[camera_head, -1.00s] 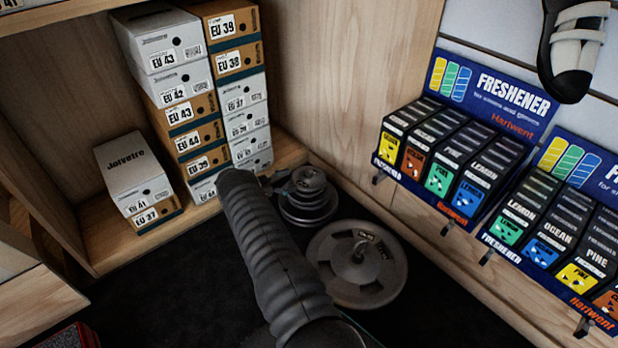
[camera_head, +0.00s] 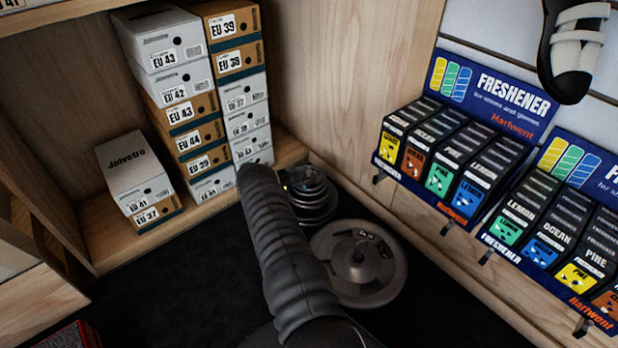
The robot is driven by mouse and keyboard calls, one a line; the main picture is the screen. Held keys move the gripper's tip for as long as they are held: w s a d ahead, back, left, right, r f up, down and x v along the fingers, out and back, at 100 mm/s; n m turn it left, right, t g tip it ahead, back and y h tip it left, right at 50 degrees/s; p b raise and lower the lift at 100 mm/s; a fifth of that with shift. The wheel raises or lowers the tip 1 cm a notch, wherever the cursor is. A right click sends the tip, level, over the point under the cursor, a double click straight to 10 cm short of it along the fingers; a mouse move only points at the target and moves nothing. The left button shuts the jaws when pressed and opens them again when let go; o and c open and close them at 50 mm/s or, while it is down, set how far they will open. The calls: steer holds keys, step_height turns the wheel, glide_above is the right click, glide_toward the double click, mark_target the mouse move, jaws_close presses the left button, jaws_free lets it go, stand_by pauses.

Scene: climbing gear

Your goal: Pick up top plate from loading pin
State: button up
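A stack of round grey plates (camera_head: 318,205) stands on the dark floor by the shelf corner, partly hidden behind my arm. Its top, where the upper plate would show, is dark and partly covered, so I cannot make out the pin there. A large grey plate (camera_head: 378,278) lies flat in front of the stack, with a short pin standing at its centre. My ribbed dark arm reaches over the floor to the stack's left side. A small part of my gripper (camera_head: 286,188) shows there with a tiny green light. Its fingers are hidden, so I cannot tell whether they hold anything.
Shoe boxes (camera_head: 180,110) are stacked on the wooden shelf behind and left. Freshener displays (camera_head: 450,150) line the wooden ledge at right. A sandal (camera_head: 572,50) hangs at upper right. Bare dark floor (camera_head: 160,285) lies left of my arm.

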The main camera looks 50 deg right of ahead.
jaws_close()
steer(key=shift+r, duration=0.15)
steer(key=shift+r, duration=0.1)
